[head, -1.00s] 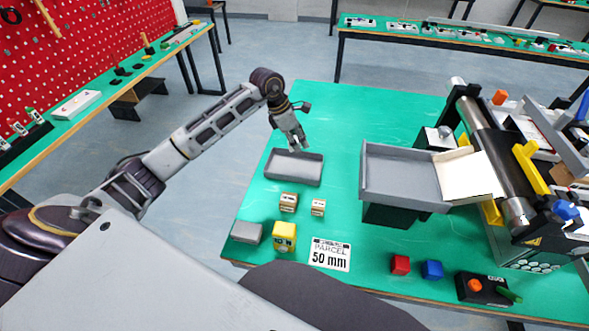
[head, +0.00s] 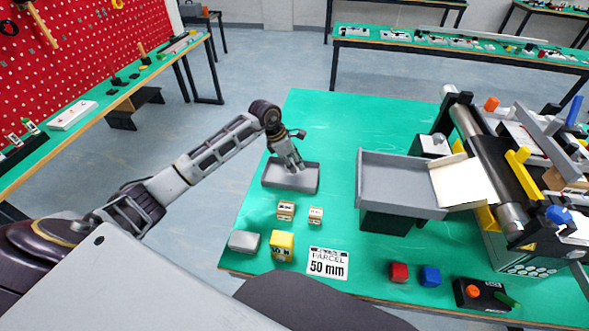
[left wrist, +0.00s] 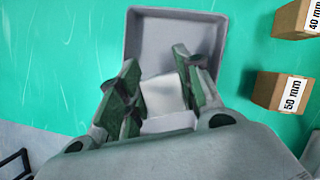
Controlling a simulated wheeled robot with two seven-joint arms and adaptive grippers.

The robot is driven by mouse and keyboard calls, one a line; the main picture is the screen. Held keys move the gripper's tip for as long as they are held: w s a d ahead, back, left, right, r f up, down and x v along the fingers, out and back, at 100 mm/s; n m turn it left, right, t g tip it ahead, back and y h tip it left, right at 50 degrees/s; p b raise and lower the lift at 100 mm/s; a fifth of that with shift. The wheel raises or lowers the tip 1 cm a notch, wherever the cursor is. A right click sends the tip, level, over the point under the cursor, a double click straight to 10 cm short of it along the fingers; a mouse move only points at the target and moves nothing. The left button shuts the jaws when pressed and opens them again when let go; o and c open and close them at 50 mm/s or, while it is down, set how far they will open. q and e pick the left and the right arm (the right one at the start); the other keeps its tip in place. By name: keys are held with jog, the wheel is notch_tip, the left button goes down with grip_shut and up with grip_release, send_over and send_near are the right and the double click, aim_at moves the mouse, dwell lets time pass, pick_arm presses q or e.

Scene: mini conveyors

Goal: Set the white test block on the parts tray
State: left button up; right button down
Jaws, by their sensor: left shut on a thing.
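The parts tray (head: 281,185) is a shallow grey tray on the green table, and it also shows in the left wrist view (left wrist: 178,28). My left gripper (head: 294,170) points down into the tray's area, its fingertips within the tray's outline. In the left wrist view my left gripper (left wrist: 160,75) is shut on the white test block (left wrist: 163,97), which sits between the two green-padded fingers. The block is over or in the tray; I cannot tell whether it touches the floor. In the head view the fingers hide the block. My right gripper is not in view.
Two small labelled boxes (head: 286,211) (head: 316,215) stand in front of the tray. A yellow block (head: 282,245), a grey block (head: 244,241) and a parcel card (head: 328,263) lie nearer. A larger grey bin (head: 400,205) and conveyor (head: 480,150) stand right. Table behind the tray is clear.

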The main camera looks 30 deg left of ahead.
pick_arm(q)
jog(key=shift+f, duration=1.85)
jog(key=shift+f, duration=0.1)
jog(key=o, duration=1)
jog(key=shift+v, duration=6.1)
